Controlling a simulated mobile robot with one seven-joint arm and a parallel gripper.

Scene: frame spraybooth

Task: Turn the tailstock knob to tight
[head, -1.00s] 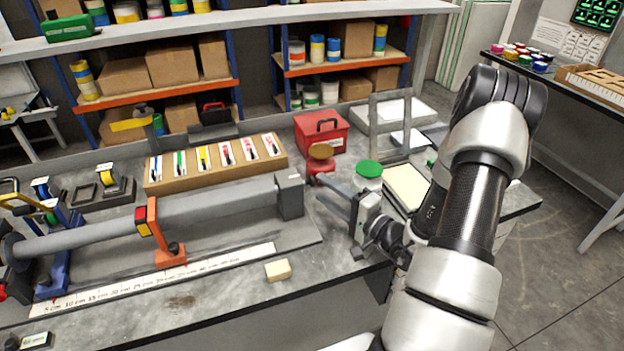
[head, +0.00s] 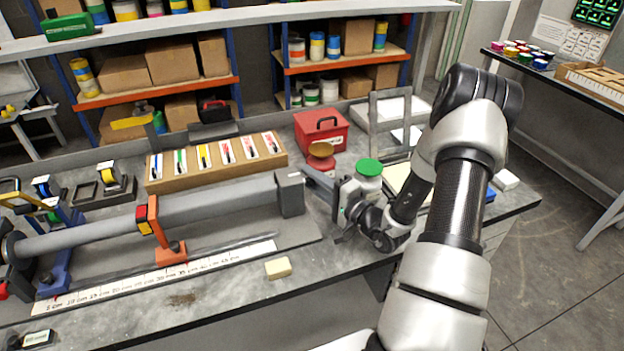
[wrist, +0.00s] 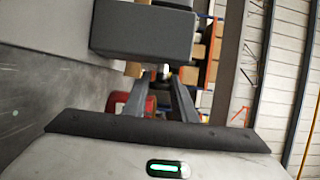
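The tailstock (head: 290,193) is a grey block at the right end of the long grey tube (head: 218,201) on the bench. It also shows as a dark block at the top of the wrist view (wrist: 143,38). My gripper (head: 311,177) is just right of the tailstock, its fingers pointing left toward the block's right end. In the wrist view the two fingers (wrist: 161,80) stand apart with a gap between them, beside and below the block. I cannot make out the tailstock knob; my fingers or the block may hide it.
A red toolbox (head: 321,132) is farther back. A sponge (head: 278,268) lies at the front; the bench front around it is clear.

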